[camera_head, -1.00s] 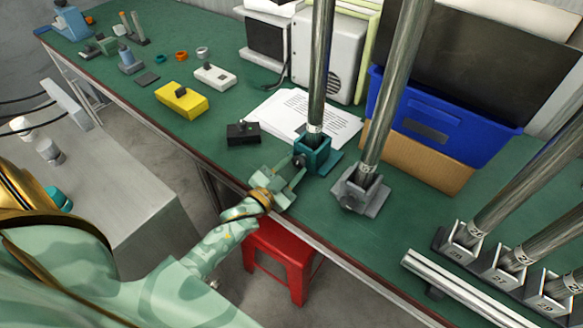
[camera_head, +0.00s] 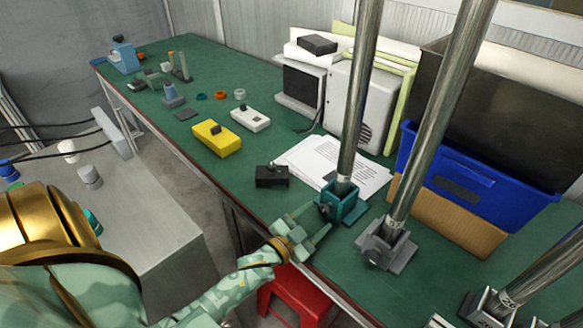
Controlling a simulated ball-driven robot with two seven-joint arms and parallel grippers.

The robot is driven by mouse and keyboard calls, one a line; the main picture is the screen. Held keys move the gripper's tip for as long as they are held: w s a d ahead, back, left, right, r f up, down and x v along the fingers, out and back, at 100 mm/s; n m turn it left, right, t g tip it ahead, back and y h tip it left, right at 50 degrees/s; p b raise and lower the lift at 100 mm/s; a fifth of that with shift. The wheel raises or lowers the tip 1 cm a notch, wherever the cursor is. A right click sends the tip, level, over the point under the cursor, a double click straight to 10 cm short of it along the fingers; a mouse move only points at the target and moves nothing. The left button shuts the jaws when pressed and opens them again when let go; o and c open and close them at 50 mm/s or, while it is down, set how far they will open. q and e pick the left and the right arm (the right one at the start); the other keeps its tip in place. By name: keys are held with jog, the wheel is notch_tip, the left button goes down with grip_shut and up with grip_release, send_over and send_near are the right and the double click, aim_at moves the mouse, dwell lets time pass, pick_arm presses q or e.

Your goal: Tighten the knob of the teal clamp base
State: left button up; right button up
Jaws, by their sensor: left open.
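The teal clamp base (camera_head: 346,204) stands on the green bench near its front edge, with a tall metal pole (camera_head: 361,95) upright in it. Its small dark knob (camera_head: 325,210) is on the side facing my left gripper. My left gripper (camera_head: 314,224) is pale green and open, its two fingers pointing at the clamp base, one on the near side and one on the far side of the knob. I cannot tell whether they touch it. Nothing is held. My right gripper is not in view.
A grey clamp base (camera_head: 386,251) with a second pole stands just right. A black box (camera_head: 272,176), paper sheets (camera_head: 310,160) and a yellow box (camera_head: 217,138) lie behind and left. A blue bin (camera_head: 470,180) stands at the back right. A red stool (camera_head: 298,295) is below the bench edge.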

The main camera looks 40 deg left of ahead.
pick_arm(q)
jog(key=s+a+p, duration=0.1)
jog(key=s+p, duration=0.1)
jog(key=s, duration=1.3)
jog(key=shift+a, duration=0.1)
